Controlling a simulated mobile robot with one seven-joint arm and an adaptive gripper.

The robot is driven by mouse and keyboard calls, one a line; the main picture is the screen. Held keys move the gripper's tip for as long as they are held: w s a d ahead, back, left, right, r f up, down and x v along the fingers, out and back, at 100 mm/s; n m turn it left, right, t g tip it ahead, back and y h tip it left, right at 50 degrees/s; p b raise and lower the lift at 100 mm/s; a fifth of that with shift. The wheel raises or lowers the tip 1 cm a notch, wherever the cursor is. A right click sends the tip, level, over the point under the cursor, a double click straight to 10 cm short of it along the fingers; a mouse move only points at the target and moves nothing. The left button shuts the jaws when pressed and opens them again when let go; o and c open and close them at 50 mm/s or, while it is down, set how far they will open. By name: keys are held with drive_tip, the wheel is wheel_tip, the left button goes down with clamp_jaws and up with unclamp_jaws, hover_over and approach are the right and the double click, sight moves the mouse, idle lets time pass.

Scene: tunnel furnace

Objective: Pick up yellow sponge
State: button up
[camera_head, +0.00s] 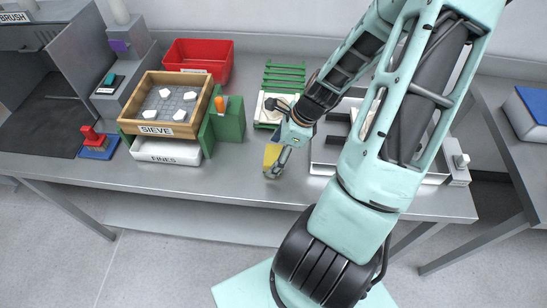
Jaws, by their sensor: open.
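The yellow sponge (271,155) is at the middle of the grey table, towards its front edge. My gripper (273,172) is right at the sponge, with its fingers overlapping it in the picture. The gripper is open. Part of the sponge is hidden by the fingers, and I cannot tell whether they touch it.
Left of the sponge are a green block holder (232,126), a wooden sieve (187,92) with several white pieces, and a white fines tray (165,149). A red bin (213,47) and green rack (284,77) stand behind. A metal tray (322,153) lies right.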

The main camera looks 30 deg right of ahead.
drive_tip(key=shift+w+a+f, duration=0.1)
drive_tip(key=shift+f, duration=0.25)
drive_tip(key=c, duration=0.9)
drive_tip(key=shift+r, duration=0.1)
drive_tip(key=shift+c, duration=0.2)
